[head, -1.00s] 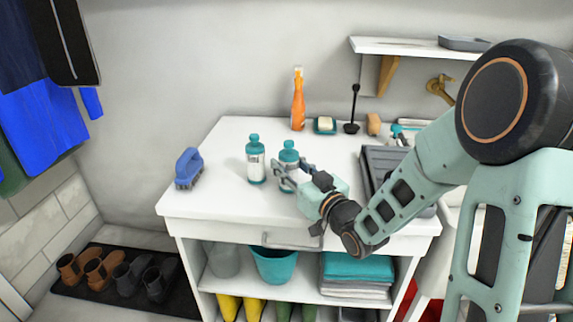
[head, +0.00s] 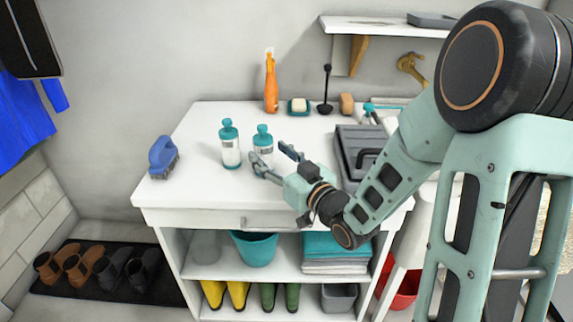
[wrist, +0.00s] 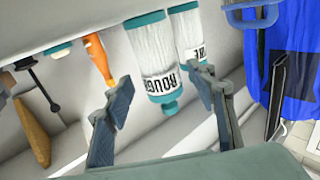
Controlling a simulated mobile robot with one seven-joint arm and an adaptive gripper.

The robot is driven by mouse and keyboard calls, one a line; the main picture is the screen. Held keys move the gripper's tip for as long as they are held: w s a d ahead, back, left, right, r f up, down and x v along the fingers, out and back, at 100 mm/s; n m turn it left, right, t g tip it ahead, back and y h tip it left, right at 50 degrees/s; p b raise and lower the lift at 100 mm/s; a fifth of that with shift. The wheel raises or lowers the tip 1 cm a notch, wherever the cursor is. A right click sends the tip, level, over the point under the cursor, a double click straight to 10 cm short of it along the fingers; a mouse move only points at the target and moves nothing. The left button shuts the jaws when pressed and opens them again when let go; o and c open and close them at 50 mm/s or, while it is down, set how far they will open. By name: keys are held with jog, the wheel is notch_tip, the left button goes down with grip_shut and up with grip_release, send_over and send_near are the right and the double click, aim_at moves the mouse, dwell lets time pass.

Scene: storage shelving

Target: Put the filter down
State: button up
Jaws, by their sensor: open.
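Two white bottles with teal caps stand upright on the white cabinet top. The right bottle (head: 263,138) is nearest my gripper (head: 272,157); the left bottle (head: 230,145) stands beside it. In the wrist view, which looks upside down, the nearer bottle (wrist: 158,62) has a label that seems to begin "ROUGH" and lies between my open fingers (wrist: 162,95), with clear gaps at its sides. The other bottle (wrist: 188,35) is close by. I cannot tell for certain which one is the filter. My gripper is open and holds nothing.
A blue brush (head: 163,157) is at the left of the cabinet top (head: 195,185). An orange spray bottle (head: 271,85), soap dish (head: 299,107) and black-handled tool (head: 325,95) stand at the back. A grey toolbox (head: 352,160) sits to the right. The front left is clear.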

aim_at(269, 151)
jog(key=v, duration=0.2)
jog(key=shift+s+d+r, duration=0.1)
jog(key=shift+s+d, duration=0.1)
jog(key=shift+d, duration=0.05)
jog(key=shift+s+d+r+p, duration=0.1)
jog(key=shift+s+r+p, duration=0.1)
jog(key=shift+p, duration=0.75)
jog(key=shift+s+d+f+p, duration=0.1)
jog(key=shift+s+d+p, duration=0.1)
jog(key=shift+p, duration=0.35)
jog(key=p+v, duration=0.2)
jog(key=p, duration=0.1)
jog(key=shift+a, duration=0.1)
jog(key=d+p, duration=0.1)
jog(key=p, duration=0.4)
jog(key=shift+s, duration=0.4)
jog(key=s+p, duration=0.1)
jog(key=p, duration=0.1)
jog(key=shift+d+p, duration=0.15)
jog(key=shift+p, duration=0.25)
jog(key=shift+s+d+f+p, duration=0.1)
jog(key=shift+s+p, duration=0.1)
jog(key=shift+p, duration=0.35)
jog(key=shift+f, duration=0.1)
jog(key=shift+d, duration=0.1)
